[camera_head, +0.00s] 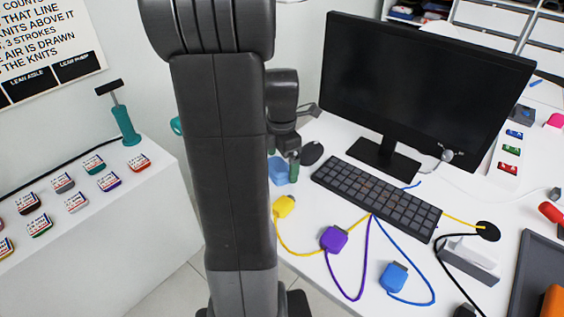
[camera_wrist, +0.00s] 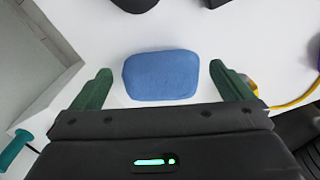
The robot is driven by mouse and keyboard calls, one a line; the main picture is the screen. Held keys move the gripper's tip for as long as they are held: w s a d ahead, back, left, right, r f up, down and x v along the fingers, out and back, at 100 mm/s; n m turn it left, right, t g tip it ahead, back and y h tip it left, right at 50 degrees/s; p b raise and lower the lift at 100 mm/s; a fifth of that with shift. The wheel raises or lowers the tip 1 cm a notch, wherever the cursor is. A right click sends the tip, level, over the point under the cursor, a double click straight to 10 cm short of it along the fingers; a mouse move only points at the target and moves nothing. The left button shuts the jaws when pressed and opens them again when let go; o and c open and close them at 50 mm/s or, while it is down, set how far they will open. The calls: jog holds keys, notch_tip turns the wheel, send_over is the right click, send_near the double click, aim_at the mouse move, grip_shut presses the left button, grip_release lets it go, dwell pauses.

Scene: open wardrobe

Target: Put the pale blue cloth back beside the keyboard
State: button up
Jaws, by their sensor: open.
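The pale blue cloth (camera_wrist: 161,75) lies as a folded pad on the white desk in the wrist view. In the head view part of it (camera_head: 278,172) shows beside my arm, left of the keyboard (camera_head: 378,194). My gripper (camera_wrist: 168,90) is open, with one green finger on each side of the cloth and a gap on both sides. In the head view one fingertip of my gripper (camera_head: 294,167) shows over the cloth; the rest is hidden by my arm. I cannot tell how high the fingers are above the desk.
A black mouse (camera_head: 312,153) lies close by the cloth, and the monitor (camera_head: 422,85) stands behind the keyboard. Yellow (camera_head: 284,206), purple (camera_head: 334,239) and blue (camera_head: 394,277) connectors with cables lie in front. A side counter (camera_head: 100,215) with several small boxes is at left.

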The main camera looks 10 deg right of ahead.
aim_at(282, 163)
notch_tip(282, 163, up, 11)
jog(key=shift+p, duration=0.3)
dwell(1.7)
